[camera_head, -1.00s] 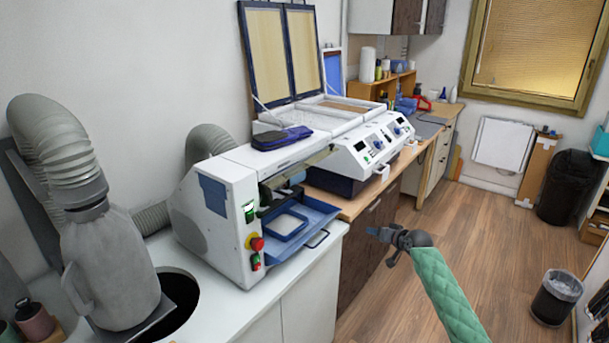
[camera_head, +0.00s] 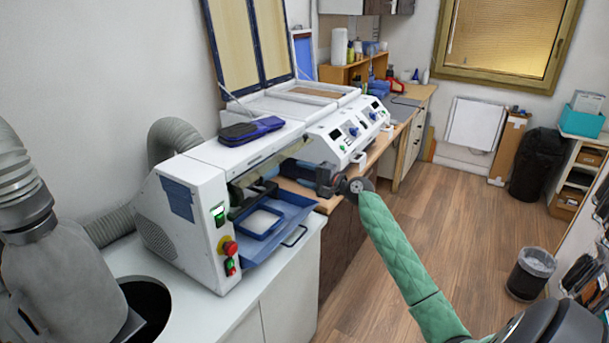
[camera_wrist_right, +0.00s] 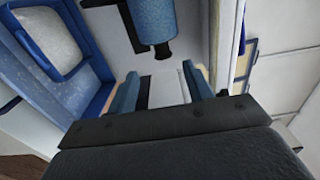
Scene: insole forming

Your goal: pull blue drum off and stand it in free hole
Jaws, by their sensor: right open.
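In the right wrist view a blue drum (camera_wrist_right: 153,20) with a narrower dark end hangs at the top centre, ahead of my right gripper. My right gripper (camera_wrist_right: 160,90) is open and empty, its two blue fingers apart. The drum's end lies beyond the fingertips, and there is a gap between them. In the head view my right gripper (camera_head: 287,170) reaches to the open front of the white machine (camera_head: 190,205); I cannot clearly make out the drum there. My left gripper is out of view.
A blue tray (camera_head: 290,212) juts from the machine's front, below and left of my right gripper; it also shows in the wrist view (camera_wrist_right: 98,60). A control panel unit (camera_head: 345,135) stands behind. A dark round opening (camera_head: 150,300) is in the worktop at left.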

